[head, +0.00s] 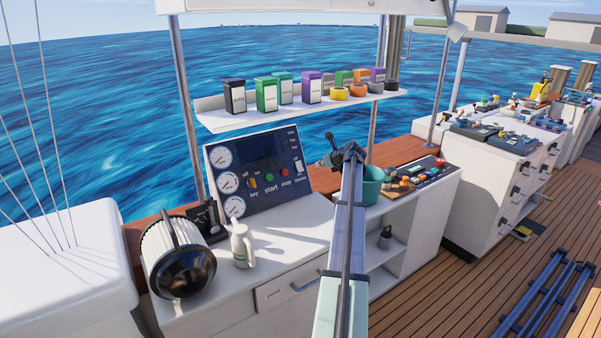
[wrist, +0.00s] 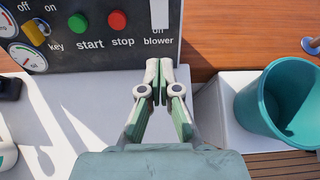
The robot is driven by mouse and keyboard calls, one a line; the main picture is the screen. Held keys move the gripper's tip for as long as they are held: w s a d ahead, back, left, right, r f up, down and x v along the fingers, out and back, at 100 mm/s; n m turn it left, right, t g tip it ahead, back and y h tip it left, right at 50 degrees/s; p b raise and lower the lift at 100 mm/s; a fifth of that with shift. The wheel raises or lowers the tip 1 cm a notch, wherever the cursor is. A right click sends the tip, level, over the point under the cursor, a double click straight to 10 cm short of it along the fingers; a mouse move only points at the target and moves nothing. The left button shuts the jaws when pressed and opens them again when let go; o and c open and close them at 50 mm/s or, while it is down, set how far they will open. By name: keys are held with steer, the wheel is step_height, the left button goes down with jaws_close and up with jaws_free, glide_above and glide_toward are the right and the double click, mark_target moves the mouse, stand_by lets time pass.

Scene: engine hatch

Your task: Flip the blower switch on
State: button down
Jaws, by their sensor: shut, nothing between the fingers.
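The dark control panel (head: 262,170) stands upright on the white counter. Its blower switch is a small white piece at the panel's right edge (head: 298,166). In the wrist view the white switch (wrist: 159,12) shows at the top edge, above the words "off" and "blower"; its upper part is cut off, so its position cannot be read. My gripper (wrist: 160,66) is shut and empty, its fingertips together just below the "blower" label in the picture. In the head view my gripper (head: 326,160) is small, right of the panel; contact with the panel cannot be told.
The panel also carries a yellow key (wrist: 35,32), a green start button (wrist: 77,23) and a red stop button (wrist: 118,20). A teal bucket (wrist: 262,108) stands right of my gripper. A shelf (head: 300,112) with boxes hangs above. A lamp (head: 180,262) and white bottle (head: 241,247) stand left.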

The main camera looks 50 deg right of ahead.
mark_target(301, 170)
steer(key=p+x, duration=0.3)
steer(key=x, duration=0.9)
steer(key=shift+w+d+f, duration=0.15)
steer(key=shift+w, duration=0.05)
steer(key=shift+w+d+f+p, duration=0.1)
steer(key=shift+w+f+p, duration=0.3)
steer(key=shift+w+f, duration=0.15)
